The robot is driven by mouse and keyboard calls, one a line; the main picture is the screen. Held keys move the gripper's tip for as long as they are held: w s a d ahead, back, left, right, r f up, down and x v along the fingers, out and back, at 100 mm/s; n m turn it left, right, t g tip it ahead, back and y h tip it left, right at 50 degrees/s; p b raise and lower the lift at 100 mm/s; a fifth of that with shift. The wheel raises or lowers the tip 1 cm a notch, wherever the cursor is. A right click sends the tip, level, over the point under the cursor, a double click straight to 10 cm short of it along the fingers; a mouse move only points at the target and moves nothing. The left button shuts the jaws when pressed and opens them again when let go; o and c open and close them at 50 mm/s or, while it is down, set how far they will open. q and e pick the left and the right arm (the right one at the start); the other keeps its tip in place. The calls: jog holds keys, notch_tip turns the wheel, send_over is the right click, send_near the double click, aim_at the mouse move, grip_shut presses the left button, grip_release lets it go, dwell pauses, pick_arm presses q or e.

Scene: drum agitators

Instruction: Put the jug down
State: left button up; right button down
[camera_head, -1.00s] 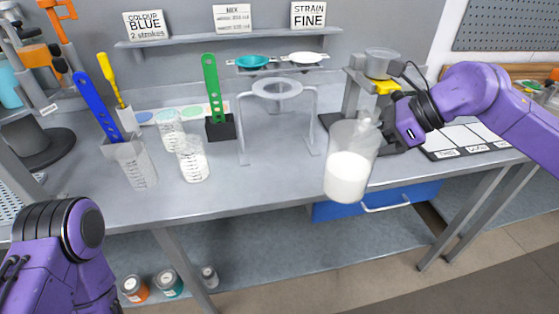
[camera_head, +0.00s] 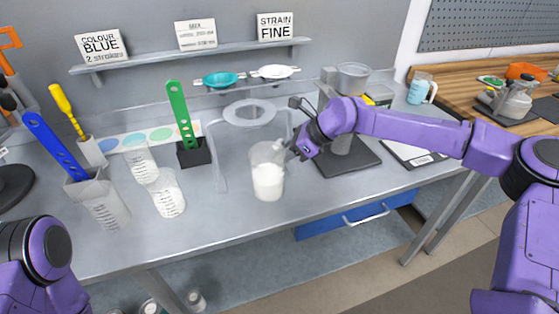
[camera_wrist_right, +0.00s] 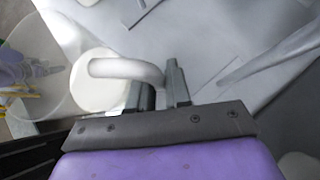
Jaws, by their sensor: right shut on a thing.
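The jug (camera_head: 267,172) is clear with white liquid in its lower part. It looks upright in the head view, over or on the bench (camera_head: 235,217) in front of the ring stand (camera_head: 249,113); I cannot tell whether its base touches the bench. My right gripper (camera_head: 291,147) reaches it from the right. In the right wrist view my right gripper (camera_wrist_right: 160,88) is shut on the jug's white handle (camera_wrist_right: 128,69), with the jug's clear wall (camera_wrist_right: 35,60) at left. Of my left arm only purple links show at the lower left; its gripper is out of view.
Measuring cups (camera_head: 167,196) stand left of the jug, one holding a blue paddle (camera_head: 54,146). A green paddle (camera_head: 181,113) stands in a black block (camera_head: 194,152). A machine on a dark base (camera_head: 349,160) stands to the right. The bench's front strip is clear.

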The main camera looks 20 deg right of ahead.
jog(key=shift+w+a+f, duration=0.15)
jog(key=shift+w+f, duration=0.1)
jog(key=shift+f, duration=0.05)
jog(key=f, duration=0.1)
jog(key=f+p, duration=0.1)
jog(key=shift+w+a+f, duration=0.15)
jog(key=shift+w+f, duration=0.05)
jog(key=shift+f, duration=0.2)
jog(key=shift+w+f, duration=0.1)
jog(key=shift+f, duration=0.4)
jog(key=c, duration=1.1)
grip_release()
jog(key=shift+f, duration=0.1)
